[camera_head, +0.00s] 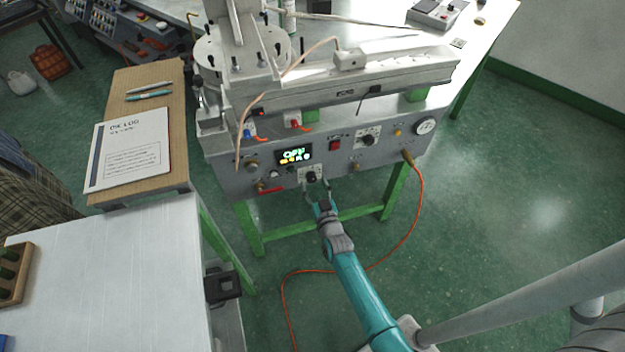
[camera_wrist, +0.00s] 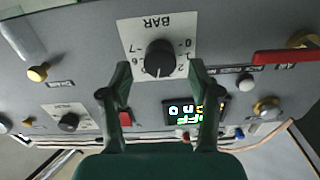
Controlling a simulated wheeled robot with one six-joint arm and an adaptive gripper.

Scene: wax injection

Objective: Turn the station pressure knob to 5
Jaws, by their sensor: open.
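The station pressure knob (camera_wrist: 160,57) is a round black knob on a white plate (camera_wrist: 140,30) marked BAR, which appears upside down in the wrist view. Numerals run around it, with 0 and 1 at the right and 7 at the left. A pale mark on the knob seems to point down in the picture; I cannot tell the exact numeral. My gripper (camera_wrist: 159,76) is open, one finger on each side of the knob, with visible gaps and no clear contact. In the head view the knob (camera_head: 311,176) sits at the panel's lower middle, just beyond my fingertips (camera_head: 318,187).
A lit display (camera_head: 294,156) is left of the knob. A red switch (camera_head: 335,146), another black knob (camera_head: 368,140) and a gauge (camera_head: 426,127) lie right of it. An orange hose (camera_head: 420,215) hangs from the panel to the floor. A log sheet (camera_head: 130,150) lies on the left board.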

